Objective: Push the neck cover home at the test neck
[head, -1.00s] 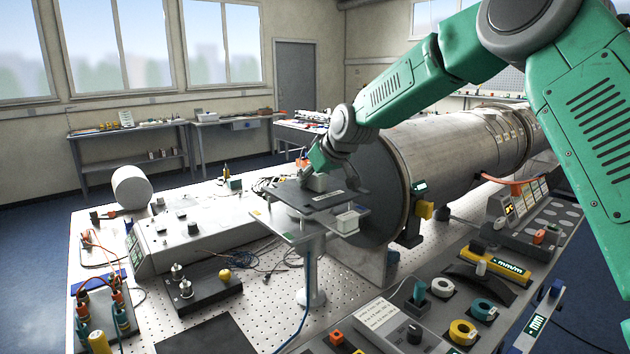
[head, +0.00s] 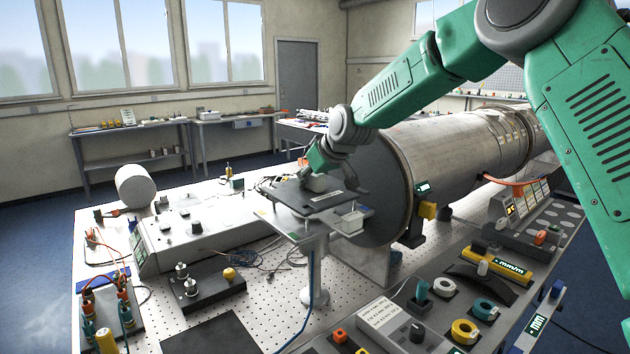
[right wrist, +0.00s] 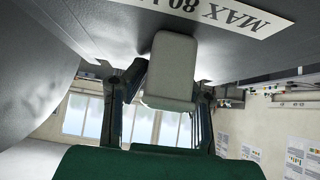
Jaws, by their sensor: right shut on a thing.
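The neck cover (head: 295,195) is a flat dark grey plate with a white label, lying at the top of the test neck (head: 313,250), a pale post with a wide plate top on the table. My right gripper (head: 320,178) is shut on the cover's light grey block handle; in the right wrist view, the handle (right wrist: 172,70) sits between my two dark fingers (right wrist: 165,90) below the dark underside-like surface lettered "MAX 80". My left gripper is not in view.
A large metal pipe (head: 455,150) lies behind and right of the neck. A grey console (head: 190,230) stands left, and trays of rings and tools (head: 455,310) fill the right front.

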